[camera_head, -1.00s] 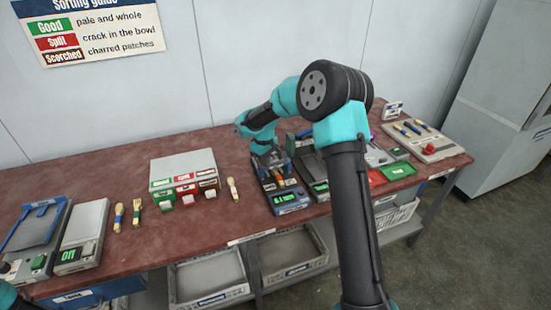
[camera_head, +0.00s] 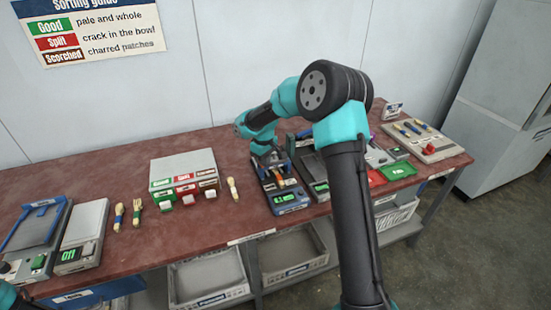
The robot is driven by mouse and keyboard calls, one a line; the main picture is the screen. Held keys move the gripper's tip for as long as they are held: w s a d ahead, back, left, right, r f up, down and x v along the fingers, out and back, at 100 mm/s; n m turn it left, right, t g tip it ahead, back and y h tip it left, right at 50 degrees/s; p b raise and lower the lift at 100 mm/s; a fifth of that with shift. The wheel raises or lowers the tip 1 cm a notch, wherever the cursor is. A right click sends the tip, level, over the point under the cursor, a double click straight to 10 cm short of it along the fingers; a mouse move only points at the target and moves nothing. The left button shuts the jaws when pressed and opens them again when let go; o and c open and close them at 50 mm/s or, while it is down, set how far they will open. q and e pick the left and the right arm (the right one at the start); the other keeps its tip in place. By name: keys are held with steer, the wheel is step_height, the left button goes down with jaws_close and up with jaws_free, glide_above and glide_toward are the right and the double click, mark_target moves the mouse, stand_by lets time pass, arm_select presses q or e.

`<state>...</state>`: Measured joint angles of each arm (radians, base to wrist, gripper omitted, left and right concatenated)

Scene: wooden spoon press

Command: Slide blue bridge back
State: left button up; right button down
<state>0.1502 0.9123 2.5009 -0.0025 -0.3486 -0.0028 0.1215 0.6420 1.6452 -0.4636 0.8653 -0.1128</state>
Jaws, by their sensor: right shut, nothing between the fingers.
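A device with a blue bridge (camera_head: 290,199) stands at the middle right of the bench, with a green lit display on its front. My right gripper (camera_head: 272,163) is over the back part of this device, shut and empty, close to the bridge; I cannot tell whether they touch. My arm hides part of the device's surroundings. A second device with a blue bridge (camera_head: 46,206) stands at the far left of the bench. Only a teal bit of my left arm shows at the lower left corner; its gripper is out of view.
Several wooden spoons lie nearby, one right of the box (camera_head: 233,188). Crates (camera_head: 208,279) sit below. A panel with spoons (camera_head: 424,140) is at right.

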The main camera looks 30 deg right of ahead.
steer(key=shift+f, duration=0.1)
steer(key=shift+f, duration=0.9)
steer(key=shift+w+d, duration=0.35)
steer(key=shift+w, duration=1.15)
steer(key=shift+w+d, duration=0.35)
steer(key=shift+w, duration=1.15)
steer(key=shift+w+d, duration=0.35)
steer(key=shift+w, duration=1.15)
steer(key=shift+s, duration=0.1)
steer(key=shift+s+a, duration=0.15)
steer(key=shift+s, duration=0.35)
